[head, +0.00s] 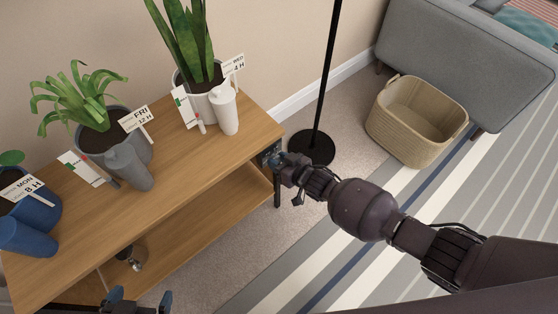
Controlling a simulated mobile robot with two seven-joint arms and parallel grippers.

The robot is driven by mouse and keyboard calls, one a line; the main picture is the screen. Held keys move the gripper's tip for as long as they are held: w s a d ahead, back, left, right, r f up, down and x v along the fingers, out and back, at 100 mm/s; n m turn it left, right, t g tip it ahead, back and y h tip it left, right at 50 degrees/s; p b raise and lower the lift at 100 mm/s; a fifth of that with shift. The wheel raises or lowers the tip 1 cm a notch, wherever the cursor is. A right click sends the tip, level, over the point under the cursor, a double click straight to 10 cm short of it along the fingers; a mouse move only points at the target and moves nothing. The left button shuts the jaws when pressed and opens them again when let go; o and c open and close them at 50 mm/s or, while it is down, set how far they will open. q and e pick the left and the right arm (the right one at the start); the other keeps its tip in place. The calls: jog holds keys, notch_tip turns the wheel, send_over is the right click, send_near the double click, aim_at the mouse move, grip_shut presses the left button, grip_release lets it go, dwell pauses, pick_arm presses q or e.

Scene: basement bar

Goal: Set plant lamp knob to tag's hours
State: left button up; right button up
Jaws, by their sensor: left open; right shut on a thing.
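Three potted plants stand on the wooden shelf unit (190,155). Their tags read MON 8 H (21,188), FRI 12 H (134,118) and WED 4 H (233,65). A small dark panel (266,153) sits on the unit's right end. My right gripper (277,161) is at this panel with its fingertips closed on what seems to be the lamp knob. The fingers hide the knob, so its setting cannot be read. My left gripper (140,298) is open and empty at the bottom edge, in front of the unit.
A black pole on a round base (312,148) rises right of the unit. A wicker basket (405,150) and grey sofa (460,60) are beyond; striped rug is clear.

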pick_arm(q)
jog(key=shift+w+d+r+b, duration=0.2)
jog(key=shift+w+b, duration=0.2)
jog(key=shift+w, duration=0.15)
pick_arm(e)
jog(key=shift+m+g+y, duration=0.3)
jog(key=shift+m+y, duration=0.2)
jog(key=shift+m, duration=0.3)
pick_arm(q)
jog(key=shift+s+f, duration=0.1)
pick_arm(e)
jog(key=o, duration=0.9)
pick_arm(q)
jog(key=shift+s+a+f, duration=0.15)
jog(key=shift+s+f, duration=0.1)
jog(key=shift+s, duration=0.25)
